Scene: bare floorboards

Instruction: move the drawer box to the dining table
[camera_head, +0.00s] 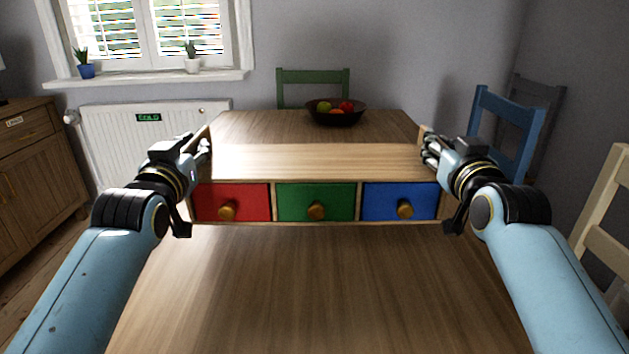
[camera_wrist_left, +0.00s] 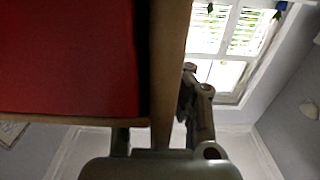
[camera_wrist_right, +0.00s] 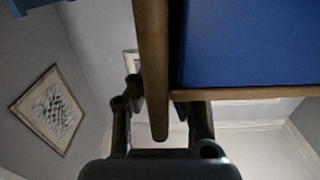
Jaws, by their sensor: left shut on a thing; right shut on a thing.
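The drawer box (camera_head: 316,162) is a wooden box with a red drawer (camera_head: 231,202), a green drawer (camera_head: 316,202) and a blue drawer (camera_head: 399,201), each with a round wooden knob. It is level over the wooden dining table (camera_head: 320,290); I cannot tell whether it touches the top. My left gripper (camera_head: 205,147) is shut on its left side wall, and the wall shows between the fingers in the left wrist view (camera_wrist_left: 160,130). My right gripper (camera_head: 430,148) is shut on its right side wall, seen also in the right wrist view (camera_wrist_right: 158,125).
A dark fruit bowl (camera_head: 336,116) stands at the table's far end. A green chair (camera_head: 313,78) is behind it, a blue chair (camera_head: 505,120) and a pale chair (camera_head: 605,210) at the right. A radiator (camera_head: 150,150) and wooden cabinet (camera_head: 35,170) are left. The near tabletop is clear.

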